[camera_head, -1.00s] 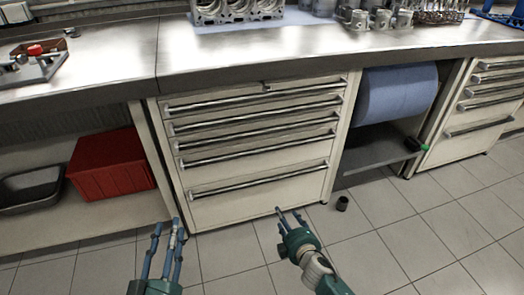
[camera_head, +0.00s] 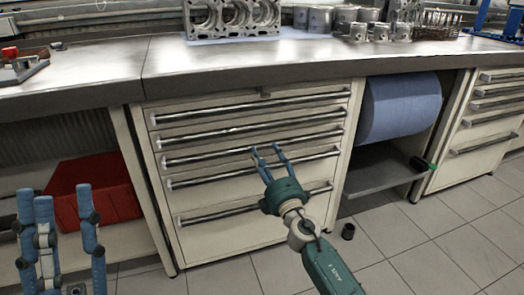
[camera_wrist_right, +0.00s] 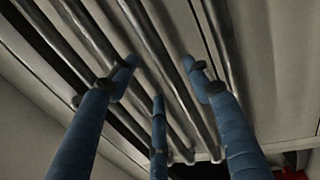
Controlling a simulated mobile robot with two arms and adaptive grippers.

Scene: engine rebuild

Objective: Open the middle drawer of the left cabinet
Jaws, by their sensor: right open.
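The left cabinet (camera_head: 225,238) stands under the bench with its drawers all shut, each with a long metal bar handle. The middle drawer's handle (camera_head: 210,153) is third from the top. My right gripper (camera_head: 266,149) is open and empty, its fingertips in front of the middle handle in the head view; whether they touch it I cannot tell. In the right wrist view, its spread fingers (camera_wrist_right: 160,82) point toward several slanting drawer handles (camera_wrist_right: 150,50), with nothing between them. My left gripper (camera_head: 55,196) is open and empty at the lower left, in front of the shelf area.
A red bin (camera_head: 118,200) sits on the shelf left of the cabinet. A blue paper roll (camera_head: 400,105) is in the bay to the right. Engine parts (camera_head: 235,18) stand on the metal bench top.

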